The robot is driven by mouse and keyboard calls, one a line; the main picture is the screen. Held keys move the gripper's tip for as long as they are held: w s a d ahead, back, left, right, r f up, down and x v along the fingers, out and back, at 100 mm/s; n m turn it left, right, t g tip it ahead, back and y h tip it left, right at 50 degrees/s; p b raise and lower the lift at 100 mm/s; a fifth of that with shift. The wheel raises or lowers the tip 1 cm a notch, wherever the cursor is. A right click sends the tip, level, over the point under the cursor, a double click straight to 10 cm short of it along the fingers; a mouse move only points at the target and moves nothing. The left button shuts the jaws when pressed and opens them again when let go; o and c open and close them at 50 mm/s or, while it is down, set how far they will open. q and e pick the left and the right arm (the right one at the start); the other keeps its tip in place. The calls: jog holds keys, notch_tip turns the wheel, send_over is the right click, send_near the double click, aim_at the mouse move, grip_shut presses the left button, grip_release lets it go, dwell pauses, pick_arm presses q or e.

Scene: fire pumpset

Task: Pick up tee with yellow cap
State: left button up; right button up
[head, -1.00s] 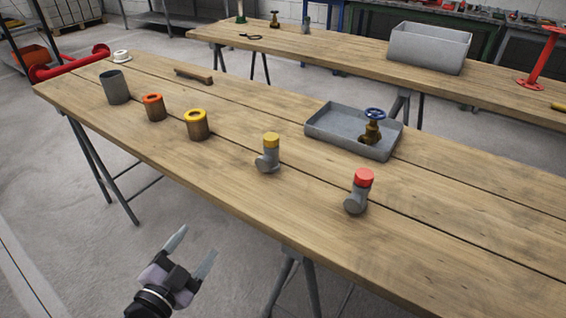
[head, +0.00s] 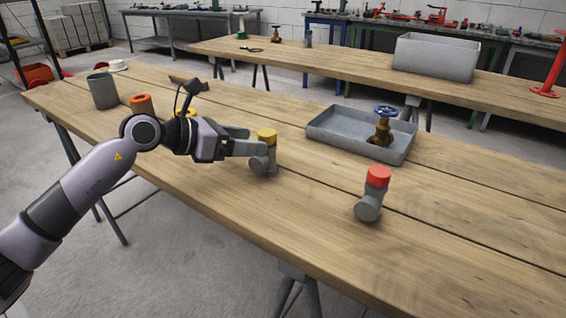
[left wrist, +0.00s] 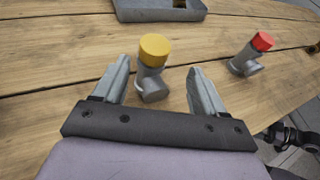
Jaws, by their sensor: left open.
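The tee with yellow cap (head: 264,160) stands upright on the wooden table, a grey fitting with its cap on top. In the left wrist view the tee (left wrist: 152,80) shows between and just ahead of the two fingers. My left gripper (head: 244,146) reaches in from the left, close to the tee. Its jaws (left wrist: 158,88) are apart and hold nothing. I cannot tell whether a finger touches the tee.
A tee with red cap (head: 372,192) stands to the right. A grey tray (head: 335,135) with a blue-wheeled valve (head: 384,124) lies behind. A grey cup (head: 103,91) and an orange-rimmed cup (head: 141,104) stand at the left, and my arm partly hides a yellow-rimmed one. The front right of the table is clear.

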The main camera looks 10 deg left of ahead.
aim_at(273, 140)
pick_arm(q)
jog(key=shift+w+y, duration=0.3)
jog(key=shift+w, duration=0.4)
jog(key=shift+x, duration=3.25)
jog(key=c, duration=1.2)
jog(key=shift+c, duration=0.4)
